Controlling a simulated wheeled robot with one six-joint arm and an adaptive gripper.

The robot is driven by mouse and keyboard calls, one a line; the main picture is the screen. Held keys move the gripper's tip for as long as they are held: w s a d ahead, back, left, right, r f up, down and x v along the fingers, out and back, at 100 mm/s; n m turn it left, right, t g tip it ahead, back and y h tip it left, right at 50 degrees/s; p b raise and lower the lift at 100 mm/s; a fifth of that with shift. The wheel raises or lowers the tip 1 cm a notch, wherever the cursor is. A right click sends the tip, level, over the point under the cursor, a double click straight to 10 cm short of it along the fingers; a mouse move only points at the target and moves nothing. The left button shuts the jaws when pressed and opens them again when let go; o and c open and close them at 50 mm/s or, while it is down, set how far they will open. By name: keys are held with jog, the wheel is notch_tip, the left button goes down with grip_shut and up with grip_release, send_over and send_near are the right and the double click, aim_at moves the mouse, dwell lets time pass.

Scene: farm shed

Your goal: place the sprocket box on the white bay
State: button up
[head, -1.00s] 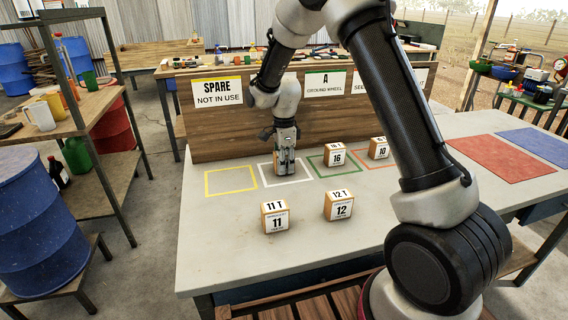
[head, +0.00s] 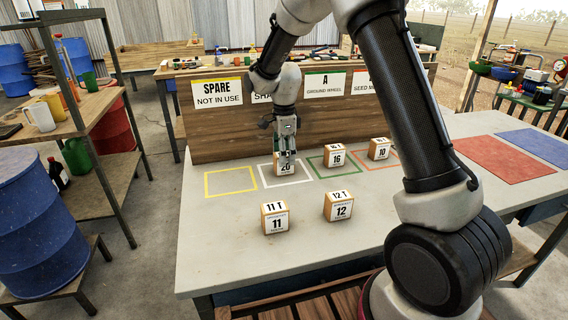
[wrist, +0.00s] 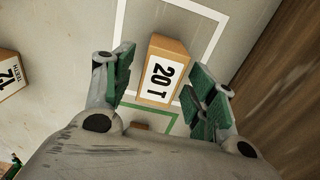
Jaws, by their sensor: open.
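The sprocket box (head: 285,170), a wooden block with a white label reading 20, stands in the white bay (head: 265,181), a white outline on the bench. In the wrist view the box (wrist: 163,72) shows its 20 T top label between my fingers, near the white line on the green bay's side. I cannot tell whether its base touches that line. My gripper (head: 287,153) is open, just above the box, fingers apart on either side with gaps to it. The fingers partly hide the box in the head view.
Boxes 16 (head: 336,158) and 10 (head: 379,149) stand in the green and orange bays to the right. Boxes 11 (head: 275,218) and 12 (head: 339,206) stand in front. The yellow bay (head: 231,193) is empty. A wooden board (head: 225,142) rises behind the bays.

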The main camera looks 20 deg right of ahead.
notch_tip(320, 180, up, 8)
jog(key=shift+r, duration=0.1)
jog(key=s+d+r+n+t, duration=0.1)
jog(key=s+d+r+n, duration=0.4)
jog(key=s+r, duration=0.3)
jog(key=s+d+r+n+t, duration=0.1)
jog(key=s+d+r+n, duration=0.35)
jog(key=s, duration=0.45)
jog(key=s+d+n+t, duration=0.1)
jog(key=s+n, duration=0.3)
jog(key=s, duration=0.4)
jog(key=s+d+n+t, duration=0.1)
jog(key=s+d+n, duration=0.3)
jog(key=s, duration=0.5)
jog(key=shift+d+f, duration=0.15)
jog(key=shift+d, duration=0.05)
jog(key=shift+n, duration=0.25)
